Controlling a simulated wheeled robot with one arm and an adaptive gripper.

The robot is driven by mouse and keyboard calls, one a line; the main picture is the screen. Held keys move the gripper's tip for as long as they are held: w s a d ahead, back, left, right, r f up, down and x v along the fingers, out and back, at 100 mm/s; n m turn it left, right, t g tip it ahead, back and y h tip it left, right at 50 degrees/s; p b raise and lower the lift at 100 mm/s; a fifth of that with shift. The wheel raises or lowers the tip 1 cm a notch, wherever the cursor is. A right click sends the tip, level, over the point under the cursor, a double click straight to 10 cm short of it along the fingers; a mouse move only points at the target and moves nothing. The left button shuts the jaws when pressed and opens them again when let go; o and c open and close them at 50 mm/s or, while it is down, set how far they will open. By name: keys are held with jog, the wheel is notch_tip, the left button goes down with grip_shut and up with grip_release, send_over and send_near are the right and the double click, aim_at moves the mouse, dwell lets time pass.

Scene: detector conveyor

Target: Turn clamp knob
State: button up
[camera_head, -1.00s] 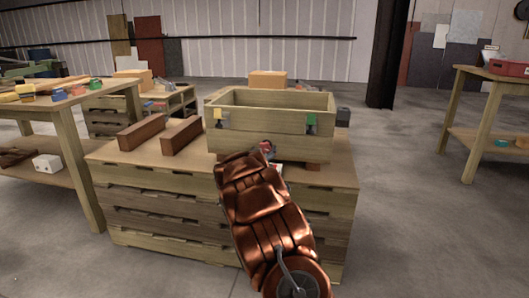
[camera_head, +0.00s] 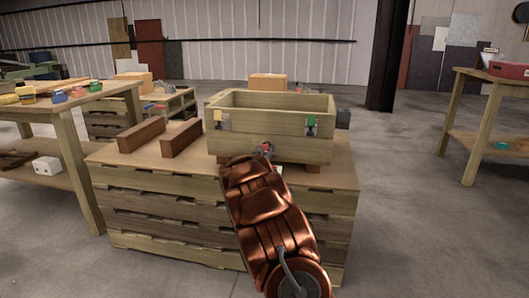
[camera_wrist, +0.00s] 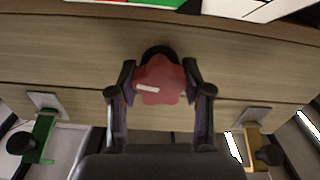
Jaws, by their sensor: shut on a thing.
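The clamp knob is a red, lobed knob (camera_wrist: 160,82) with a pale strip on its face. It sits on the front wall of a wooden crate (camera_head: 270,146). In the wrist view my gripper (camera_wrist: 160,92) has one finger on each side of the knob, shut on it.
A green latch (camera_wrist: 42,138) and a yellow latch (camera_wrist: 254,148) flank the knob on the crate front. The crate stands on a pallet stack (camera_head: 150,225) with two brown blocks (camera_head: 141,134) at left. Tables stand left and right.

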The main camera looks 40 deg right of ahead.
jog(key=c, duration=0.5)
jog(key=shift+o, duration=0.2)
jog(key=shift+a+m+p, duration=0.1)
jog(key=shift+m+p, duration=0.2)
jog(key=shift+m, duration=2.6)
jog(key=o, duration=1.2)
